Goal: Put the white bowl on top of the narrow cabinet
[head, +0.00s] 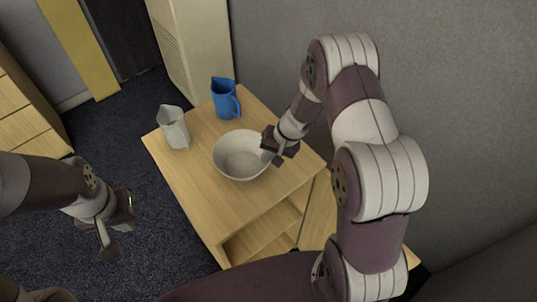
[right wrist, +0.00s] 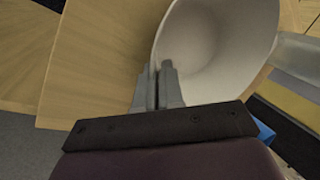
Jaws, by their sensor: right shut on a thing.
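The white bowl (head: 240,158) is upright at the top of the narrow wooden cabinet (head: 205,190) in the head view. I cannot tell whether its base touches the cabinet top. My right gripper (head: 270,157) is shut on the bowl's right rim. In the right wrist view the two fingers of my right gripper (right wrist: 158,85) pinch the rim of the bowl (right wrist: 215,50). My left gripper (head: 112,248) hangs over the dark floor, left of the cabinet and away from the bowl. Its finger gap is not clear.
A white pitcher (head: 173,127) and a blue pitcher (head: 225,98) stand on the cabinet top behind the bowl. The front part of the cabinet top is clear. A grey wall (head: 440,90) is on the right, and a tall cream unit (head: 195,45) stands behind.

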